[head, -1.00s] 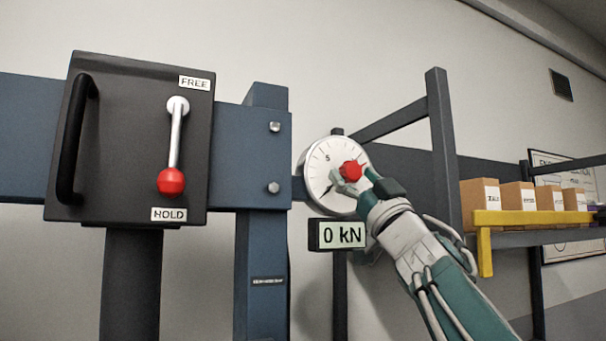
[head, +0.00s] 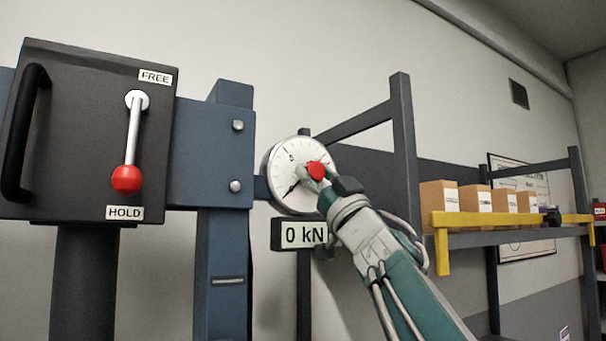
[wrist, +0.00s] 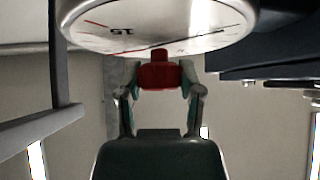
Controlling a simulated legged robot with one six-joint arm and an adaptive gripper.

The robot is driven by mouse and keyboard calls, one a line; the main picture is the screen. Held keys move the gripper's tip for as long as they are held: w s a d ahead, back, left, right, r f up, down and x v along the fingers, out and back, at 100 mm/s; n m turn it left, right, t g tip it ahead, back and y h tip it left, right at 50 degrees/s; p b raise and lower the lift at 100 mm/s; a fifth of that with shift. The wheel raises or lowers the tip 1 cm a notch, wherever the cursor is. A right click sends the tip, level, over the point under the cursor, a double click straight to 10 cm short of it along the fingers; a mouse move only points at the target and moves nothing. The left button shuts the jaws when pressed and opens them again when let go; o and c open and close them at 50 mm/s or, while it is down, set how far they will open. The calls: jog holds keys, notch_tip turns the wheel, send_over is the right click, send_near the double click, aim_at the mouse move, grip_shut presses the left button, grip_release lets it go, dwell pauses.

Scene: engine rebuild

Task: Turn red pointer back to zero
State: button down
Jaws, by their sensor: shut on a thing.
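The round white dial gauge (head: 282,165) is mounted on the press frame. A black needle points to its lower left in the head view. My gripper (head: 318,178) is at the right side of the dial face, shut on the red knob (head: 316,170). In the wrist view the red knob (wrist: 159,72) sits between the two fingers of my gripper (wrist: 160,80), below the dial face (wrist: 155,28). A red pointer is hard to make out; a thin red mark shows at the dial's left in the wrist view.
A black box (head: 75,130) at left has a red-knobbed lever (head: 127,178) hanging down near HOLD. A blue post (head: 222,270) stands beside the dial. A shelf with several cardboard boxes (head: 475,198) and a yellow rail (head: 510,219) is at right.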

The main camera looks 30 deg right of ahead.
jog(key=shift+n+y, duration=0.4)
jog(key=shift+n, duration=0.1)
jog(key=n+g+y, duration=0.3)
jog(key=n+y, duration=0.1)
jog(key=n, duration=0.1)
jog(key=n+g+y, duration=0.3)
jog(key=n+y, duration=0.1)
jog(key=n, duration=0.1)
jog(key=shift+d+n, duration=0.15)
jog(key=shift+n, duration=0.25)
jog(key=n+g+y, duration=0.1)
jog(key=n+g, duration=0.3)
jog(key=n, duration=0.1)
jog(key=shift+w+n, duration=0.1)
jog(key=shift+n, duration=0.2)
jog(key=shift+f+n+g+h, duration=0.1)
jog(key=shift+n+g+h, duration=0.2)
jog(key=shift+n+g, duration=0.7)
jog(key=shift+c, duration=1.3)
grip_release()
